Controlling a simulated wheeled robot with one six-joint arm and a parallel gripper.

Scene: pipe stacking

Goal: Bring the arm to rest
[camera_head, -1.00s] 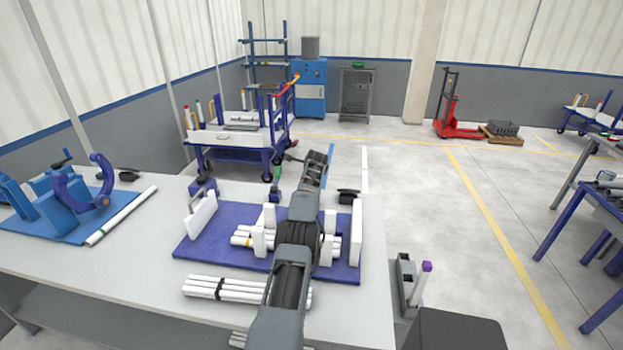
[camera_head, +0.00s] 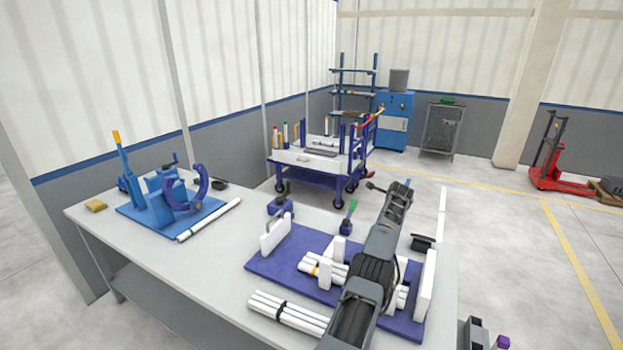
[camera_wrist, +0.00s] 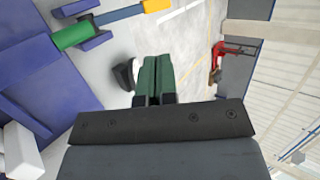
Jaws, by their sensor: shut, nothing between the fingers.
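My arm (camera_head: 377,262) reaches up from the bottom of the head view, across the right part of the blue mat on the bench. My gripper (camera_wrist: 153,62) shows in the wrist view as two green fingers lying together, shut, with nothing between them. In the head view the fingers are too small to make out clearly at the arm's far end. The arm hides part of the white pipes (camera_head: 312,268) in the mat's white holders.
The bench (camera_head: 190,285) carries the blue mat (camera_head: 285,262), a loose pipe bundle (camera_head: 285,312) in front and a blue vise (camera_head: 165,203) at left. A cart (camera_head: 320,172) stands behind. A red pallet truck (camera_head: 552,165) is far right; open floor lies between.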

